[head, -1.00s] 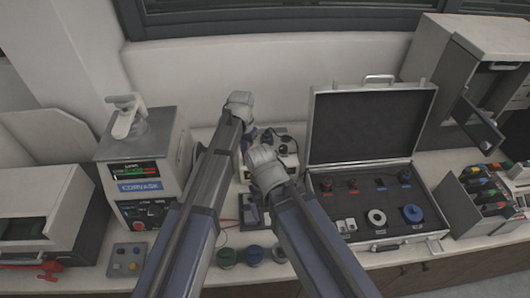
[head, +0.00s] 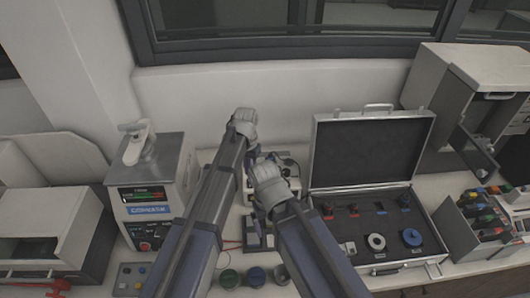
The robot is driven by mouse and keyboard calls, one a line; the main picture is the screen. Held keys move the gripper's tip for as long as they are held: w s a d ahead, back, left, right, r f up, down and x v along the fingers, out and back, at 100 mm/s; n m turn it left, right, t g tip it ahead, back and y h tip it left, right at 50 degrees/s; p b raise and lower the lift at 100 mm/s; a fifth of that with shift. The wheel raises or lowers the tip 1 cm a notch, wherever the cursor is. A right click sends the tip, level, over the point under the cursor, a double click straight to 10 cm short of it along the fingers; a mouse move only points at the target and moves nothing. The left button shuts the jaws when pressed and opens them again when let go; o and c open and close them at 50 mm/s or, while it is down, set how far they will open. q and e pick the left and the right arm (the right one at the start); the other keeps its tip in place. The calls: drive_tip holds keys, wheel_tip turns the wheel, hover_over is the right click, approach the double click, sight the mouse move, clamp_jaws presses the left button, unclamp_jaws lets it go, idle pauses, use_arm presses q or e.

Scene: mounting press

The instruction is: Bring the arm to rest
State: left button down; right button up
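My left arm comes in from the lower left, and its gripper end (head: 244,122) is over the back of the bench near the wall. My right arm comes in from the bottom, and its gripper end (head: 268,180) is just below and right of the left one. The fingers of both are small and partly hidden, so I cannot tell whether they are open or shut. The mounting press (head: 148,185), a grey box with a display and a pale handle on top, stands left of my arms, apart from them.
An open case (head: 375,150) with knobs and rings stands right of my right arm. A tray of coloured parts (head: 487,215) and a grey cabinet (head: 470,85) are farther right. Several round pots (head: 228,278) sit at the front edge. A small button box (head: 131,278) is left.

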use_arm(q)
drive_tip(key=s+a+f+n+b, duration=0.1)
drive_tip(key=s+a+f+b, duration=0.2)
drive_tip(key=s, duration=0.8)
drive_tip(key=s+a+f+n+y+b, duration=0.1)
drive_tip(key=s+a+f+b, duration=0.1)
drive_tip(key=s, duration=0.9)
drive_tip(key=shift+s+a+f+b, duration=0.25)
drive_tip(key=shift+a+f+b, duration=0.2)
drive_tip(key=shift+f, duration=0.1)
